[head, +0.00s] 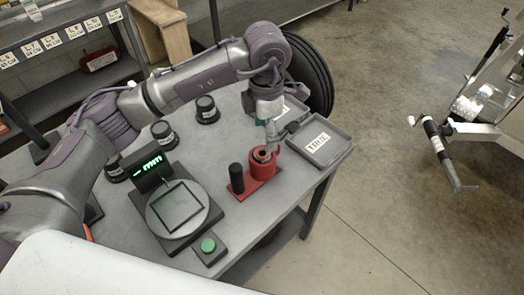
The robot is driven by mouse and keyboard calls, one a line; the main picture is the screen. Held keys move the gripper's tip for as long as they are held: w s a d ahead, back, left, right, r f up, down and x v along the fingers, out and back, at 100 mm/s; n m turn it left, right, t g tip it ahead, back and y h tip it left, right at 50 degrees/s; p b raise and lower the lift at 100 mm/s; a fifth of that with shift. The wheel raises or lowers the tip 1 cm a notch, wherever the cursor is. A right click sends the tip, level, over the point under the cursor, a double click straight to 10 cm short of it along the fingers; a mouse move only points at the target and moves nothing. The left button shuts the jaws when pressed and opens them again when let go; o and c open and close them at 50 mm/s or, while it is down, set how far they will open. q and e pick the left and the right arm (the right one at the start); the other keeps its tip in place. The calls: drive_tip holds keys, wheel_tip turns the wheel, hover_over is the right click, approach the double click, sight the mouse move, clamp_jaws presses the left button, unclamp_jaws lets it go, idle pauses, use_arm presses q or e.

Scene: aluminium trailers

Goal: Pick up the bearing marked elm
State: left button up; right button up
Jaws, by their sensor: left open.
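My left gripper (270,142) is open and points down at the red cup (263,170), close to its rim. A small dark and tan ring, possibly a bearing (262,154), shows in the cup's mouth; no marking on it can be read. The fingers partly cover the cup, and I cannot tell if they touch the ring. Black round pieces with pale labels stand on the grey table: one at the back (206,112), one left of it (164,137), and one partly hidden behind the display. Their labels are too small to read. My right gripper is not in view.
A red base (254,190) carries the cup and a black post (236,178). A round gauge plate (184,210) with a green display (147,165) and a green button (208,245) stand left. A grey tray marked TRUE (338,150) is right; another tray is partly hidden behind my arm.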

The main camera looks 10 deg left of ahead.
sight(263, 153)
use_arm(q)
drive_tip(key=shift+w+a+f, duration=0.1)
drive_tip(key=shift+a+f, duration=0.15)
drive_tip(key=shift+f, duration=0.6)
drive_tip(key=shift+f+p, duration=0.25)
drive_tip(key=shift+p, duration=0.05)
wheel_tip(263, 153, down, 4)
drive_tip(key=shift+f+p, duration=0.15)
drive_tip(key=shift+p, duration=0.75)
drive_tip(key=shift+f, duration=0.25)
drive_tip(key=shift+d, duration=0.1)
drive_tip(key=c, duration=0.5)
drive_tip(key=shift+s, duration=0.25)
drive_tip(key=c, duration=0.8)
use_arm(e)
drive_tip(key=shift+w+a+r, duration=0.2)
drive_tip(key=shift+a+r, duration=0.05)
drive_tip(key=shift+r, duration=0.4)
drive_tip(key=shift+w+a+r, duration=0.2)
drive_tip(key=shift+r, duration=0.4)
